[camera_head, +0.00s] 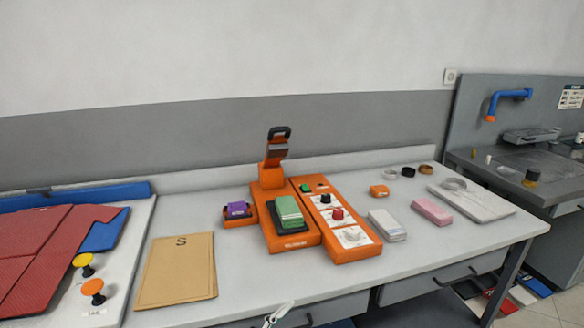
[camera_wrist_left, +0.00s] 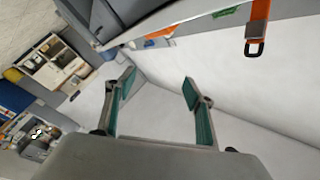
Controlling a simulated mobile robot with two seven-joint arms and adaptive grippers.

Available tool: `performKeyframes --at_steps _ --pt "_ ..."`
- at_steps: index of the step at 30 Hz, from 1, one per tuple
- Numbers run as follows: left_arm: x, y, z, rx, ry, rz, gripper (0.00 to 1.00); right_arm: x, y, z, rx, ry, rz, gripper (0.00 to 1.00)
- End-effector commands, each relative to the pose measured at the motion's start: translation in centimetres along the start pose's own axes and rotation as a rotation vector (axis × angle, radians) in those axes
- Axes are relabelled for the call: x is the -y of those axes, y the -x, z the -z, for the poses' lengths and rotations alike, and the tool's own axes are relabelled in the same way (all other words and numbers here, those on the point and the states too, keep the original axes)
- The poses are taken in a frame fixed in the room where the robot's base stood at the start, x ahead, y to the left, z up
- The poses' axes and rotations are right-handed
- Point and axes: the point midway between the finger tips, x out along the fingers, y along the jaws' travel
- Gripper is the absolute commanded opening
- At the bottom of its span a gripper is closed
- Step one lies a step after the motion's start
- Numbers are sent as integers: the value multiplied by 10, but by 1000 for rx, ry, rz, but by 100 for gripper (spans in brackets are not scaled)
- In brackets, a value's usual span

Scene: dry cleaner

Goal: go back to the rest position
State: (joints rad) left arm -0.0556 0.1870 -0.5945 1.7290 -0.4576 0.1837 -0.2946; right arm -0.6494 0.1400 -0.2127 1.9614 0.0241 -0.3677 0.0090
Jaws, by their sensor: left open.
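My left gripper (camera_wrist_left: 160,88) shows in the left wrist view. Its two fingers with teal pads stand wide apart, with nothing between them. The wrist view is tilted, with the wall beyond the fingers and part of the orange press (camera_wrist_left: 258,25) at the upper right.
The worktable (camera_head: 240,283) carries an orange press (camera_head: 290,240) with a green pad, a control box (camera_head: 340,225), a brown folder (camera_head: 177,270), and white (camera_head: 387,225) and pink (camera_head: 431,211) blocks. Red cloth (camera_head: 40,250) lies left. A grey sink unit (camera_head: 520,150) stands right.

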Motion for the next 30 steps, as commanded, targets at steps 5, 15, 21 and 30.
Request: performKeyframes --at_steps 5,15,21,30 --pt "-23 91 -83 341 298 34 54 0 0 2 -3 0 -1 0" --pt "-71 256 -157 791 657 77 54 0 0 2 -4 0 -1 0" --pt "-79 286 -163 863 713 84 54 0 0 2 -3 0 -1 0" --pt "-80 286 -163 864 712 83 54 0 0 0 0 0 0 0"
